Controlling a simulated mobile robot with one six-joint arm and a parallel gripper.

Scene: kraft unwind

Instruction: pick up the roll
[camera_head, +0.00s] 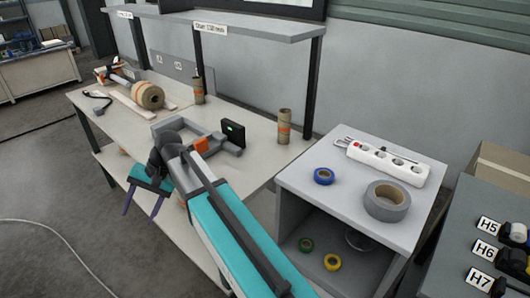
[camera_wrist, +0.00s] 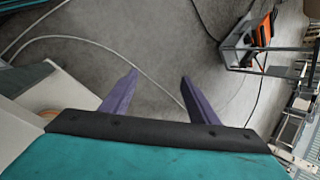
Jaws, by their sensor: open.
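A brown kraft roll (camera_head: 149,96) lies on its side toward the left of the workbench, beside a grey-and-orange device. A large grey tape roll (camera_head: 387,201) and a small blue tape roll (camera_head: 324,176) lie flat on the grey cabinet top. A green roll (camera_head: 306,245) and a yellow roll (camera_head: 332,262) lie on its lower shelf. My gripper (camera_head: 142,207) is open and empty, off the workbench's front edge and apart from all these rolls.
Two brown tubes stand on the workbench (camera_head: 105,106), one at the back (camera_head: 198,91) and one at the right (camera_head: 284,127). A white power strip (camera_head: 388,162) lies on the cabinet. A shelf (camera_head: 235,27) overhangs the bench. The floor (camera_head: 45,190) at left is mostly clear, with a pale cable.

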